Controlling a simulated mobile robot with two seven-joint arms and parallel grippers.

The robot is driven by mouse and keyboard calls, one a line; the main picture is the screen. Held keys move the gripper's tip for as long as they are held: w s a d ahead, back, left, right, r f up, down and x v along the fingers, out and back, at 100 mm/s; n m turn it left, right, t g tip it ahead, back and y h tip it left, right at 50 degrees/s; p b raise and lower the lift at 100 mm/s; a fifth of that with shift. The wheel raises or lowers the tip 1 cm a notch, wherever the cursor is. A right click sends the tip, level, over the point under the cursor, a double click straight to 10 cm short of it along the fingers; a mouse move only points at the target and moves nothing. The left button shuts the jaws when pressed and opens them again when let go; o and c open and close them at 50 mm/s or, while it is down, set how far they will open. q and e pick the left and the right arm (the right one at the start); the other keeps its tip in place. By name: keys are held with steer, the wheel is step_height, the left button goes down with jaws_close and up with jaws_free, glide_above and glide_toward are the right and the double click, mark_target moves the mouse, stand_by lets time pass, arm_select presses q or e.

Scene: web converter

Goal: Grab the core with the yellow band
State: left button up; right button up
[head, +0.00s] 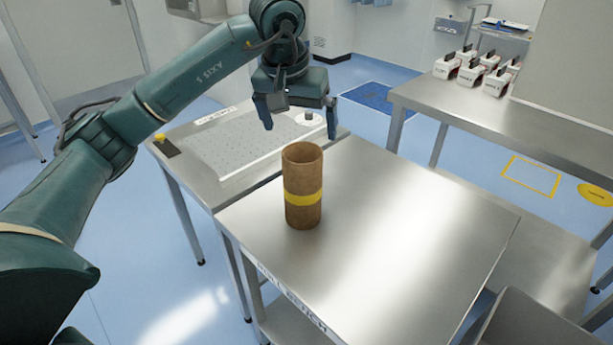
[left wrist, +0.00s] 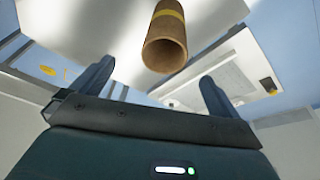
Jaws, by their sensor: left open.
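The brown cardboard core with a yellow band (head: 303,180) stands upright on the steel table (head: 400,225), near its left back part. Its hollow top end faces up. My left gripper (head: 299,122) is open and empty, above and a little behind the core, with its fingers pointing down. In the left wrist view the core (left wrist: 166,40) shows beyond the gap between the two open fingers (left wrist: 155,88), apart from both. My right gripper is in neither view.
A side bench (head: 460,110) at the right holds several white-and-red items (head: 470,72). The steel tabletop around the core is clear.

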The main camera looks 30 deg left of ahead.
arm_select(q)
glide_toward(303, 159)
step_height(303, 159, down, 2)
steer(key=s+d, duration=0.2)
steer(key=shift+a+p+x, duration=0.2)
steer(key=shift+p+x, duration=0.45)
steer(key=shift+x, duration=2.25)
steer(key=shift+c, duration=0.6)
steer(key=shift+r, duration=0.1)
steer(key=c, duration=1.2)
steer(key=shift+w, duration=0.1)
steer(key=shift+c, duration=0.2)
